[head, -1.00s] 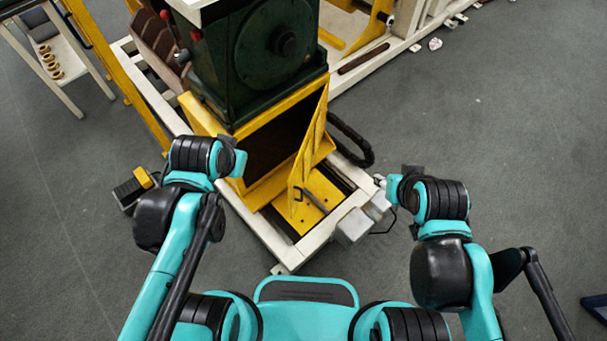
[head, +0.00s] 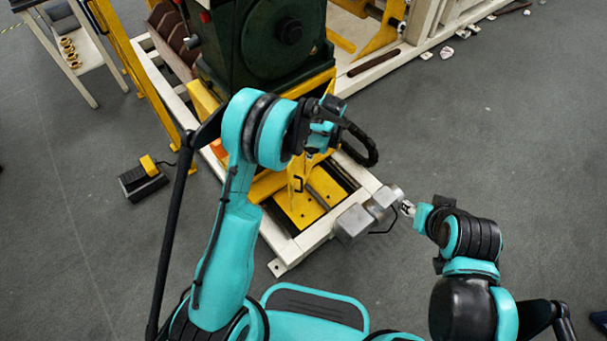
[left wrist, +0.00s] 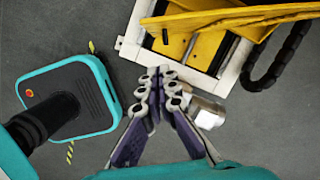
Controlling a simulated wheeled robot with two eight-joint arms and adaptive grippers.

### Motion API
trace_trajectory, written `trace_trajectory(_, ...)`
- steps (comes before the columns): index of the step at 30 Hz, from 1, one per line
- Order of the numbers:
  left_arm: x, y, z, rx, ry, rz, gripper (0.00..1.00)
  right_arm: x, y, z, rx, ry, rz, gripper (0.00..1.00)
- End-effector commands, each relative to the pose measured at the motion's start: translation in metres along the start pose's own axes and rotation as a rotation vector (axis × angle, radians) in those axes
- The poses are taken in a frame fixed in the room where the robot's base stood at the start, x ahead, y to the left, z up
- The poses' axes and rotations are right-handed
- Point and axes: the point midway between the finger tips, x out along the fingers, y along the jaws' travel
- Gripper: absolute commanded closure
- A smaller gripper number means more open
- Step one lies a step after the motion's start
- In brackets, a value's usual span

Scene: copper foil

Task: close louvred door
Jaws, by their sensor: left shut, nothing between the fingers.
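The yellow louvred door (head: 296,173) stands open, swung out from the yellow cabinet under the green machine (head: 270,40). My left arm hides most of it in the head view. In the left wrist view the door (left wrist: 225,20) shows from above as a yellow band at the top. My left gripper (head: 316,150) is in front of the door area in the head view. In the left wrist view its fingers (left wrist: 165,82) are together with nothing between them, apart from the door in the picture. My right gripper (head: 407,208) is beside a grey box; its finger state is unclear.
A white base frame (head: 290,248) surrounds the cabinet. The grey box (head: 354,224) sits at its front right corner, and a black cable chain (head: 360,148) curves at the right. A black pedal (head: 143,182) lies on the floor at left.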

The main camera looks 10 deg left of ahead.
Motion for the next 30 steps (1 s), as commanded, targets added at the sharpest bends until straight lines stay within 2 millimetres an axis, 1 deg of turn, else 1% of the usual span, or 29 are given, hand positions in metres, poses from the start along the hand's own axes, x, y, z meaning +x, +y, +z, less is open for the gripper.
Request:
trace_trajectory(1,0.013,-0.002,-0.004,0.030,-0.006,0.009,1.00,0.002,0.000,0.001,0.000,0.000,0.000,0.60)
trace_trajectory(3,0.022,-0.002,-0.007,0.062,-0.012,0.020,1.00,0.002,0.000,0.001,0.000,0.000,0.000,0.60)
trace_trajectory(8,0.036,-0.002,-0.009,0.084,-0.016,0.028,1.00,0.005,0.000,0.004,0.000,0.000,0.000,0.60)
trace_trajectory(11,0.051,-0.002,-0.009,0.083,-0.015,0.027,1.00,0.010,0.000,0.007,0.000,0.000,0.000,0.60)
trace_trajectory(18,0.103,-0.001,-0.009,0.081,-0.015,0.026,1.00,0.028,0.000,0.020,0.000,0.000,0.000,0.60)
trace_trajectory(23,0.135,0.000,-0.008,0.081,-0.015,0.026,1.00,0.038,0.000,0.027,0.000,0.000,0.000,0.60)
trace_trajectory(24,0.133,-0.001,0.002,0.077,-0.015,0.026,1.00,0.040,0.000,0.029,0.000,0.000,0.000,0.60)
trace_trajectory(25,0.134,-0.001,0.007,0.077,-0.015,0.026,1.00,0.042,0.000,0.030,0.000,0.000,0.000,0.60)
trace_trajectory(30,0.137,-0.002,0.025,0.080,-0.014,0.026,1.00,0.047,0.000,0.033,0.000,0.000,0.000,0.60)
